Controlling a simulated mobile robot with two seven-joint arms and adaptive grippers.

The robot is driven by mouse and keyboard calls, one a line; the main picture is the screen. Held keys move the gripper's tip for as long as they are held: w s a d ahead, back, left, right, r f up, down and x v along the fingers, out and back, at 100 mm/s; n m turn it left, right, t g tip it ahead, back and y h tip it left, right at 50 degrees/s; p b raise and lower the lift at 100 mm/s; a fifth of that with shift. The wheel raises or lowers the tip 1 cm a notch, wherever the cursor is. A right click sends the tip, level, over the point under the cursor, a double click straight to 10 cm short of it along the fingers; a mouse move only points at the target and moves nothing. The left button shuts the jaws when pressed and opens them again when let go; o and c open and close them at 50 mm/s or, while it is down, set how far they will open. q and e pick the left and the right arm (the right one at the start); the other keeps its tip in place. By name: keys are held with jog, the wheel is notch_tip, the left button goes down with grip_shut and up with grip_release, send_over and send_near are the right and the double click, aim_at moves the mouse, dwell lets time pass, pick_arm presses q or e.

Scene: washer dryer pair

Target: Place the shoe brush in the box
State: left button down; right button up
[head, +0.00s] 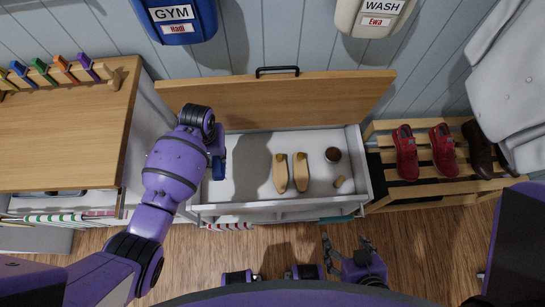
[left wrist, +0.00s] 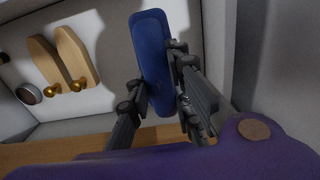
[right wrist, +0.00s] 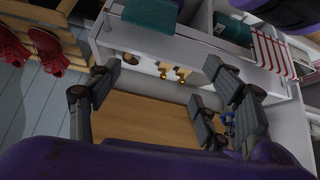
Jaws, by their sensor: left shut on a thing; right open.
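The box (head: 367,178) is a white chest with its wooden lid (head: 275,100) raised at the back. My left gripper (head: 216,145) is over the box's left end, pointing down into it. It is shut on a blue oblong thing (head: 218,170) that looks like the shoe brush. In the left wrist view, the blue brush (left wrist: 152,50) sits between the fingers (left wrist: 158,85) above the white floor. I cannot tell whether it touches the floor. My right gripper (head: 345,243) is open and empty in front of the box, low in the head view.
In the box lie two wooden shoe trees (head: 290,173), a dark round tin (head: 333,155) and a small wooden piece (head: 339,181). A slatted rack (head: 385,190) with red shoes (head: 405,152) stands right. A wooden-topped cabinet (head: 60,140) stands left. Bins (head: 178,25) hang above.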

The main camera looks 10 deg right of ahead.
aim_at(219, 160)
pick_arm(q)
notch_tip(219, 160, down, 3)
jog(key=shift+s+f+b, duration=0.1)
jog(key=shift+f+b, duration=0.05)
jog(key=shift+b, duration=0.85)
jog(key=shift+f+b, duration=0.3)
jog(key=shift+b, duration=0.05)
jog(key=shift+w, duration=0.2)
notch_tip(219, 160, down, 10)
jog(key=b, duration=0.3)
jog(key=shift+r, duration=0.1)
pick_arm(e)
jog(key=f, duration=0.4)
jog(key=s+f, duration=0.1)
jog(key=shift+s+a+f, duration=0.1)
jog(key=shift+a+f, duration=0.25)
jog(key=shift+f, duration=0.05)
jog(key=shift+s, duration=0.1)
pick_arm(q)
jog(key=shift+f, duration=0.2)
jog(key=c, duration=1.6)
grip_release()
pick_arm(e)
jog(key=shift+s+f+g, duration=0.15)
jog(key=shift+f+g, duration=0.1)
jog(key=shift+g, duration=0.05)
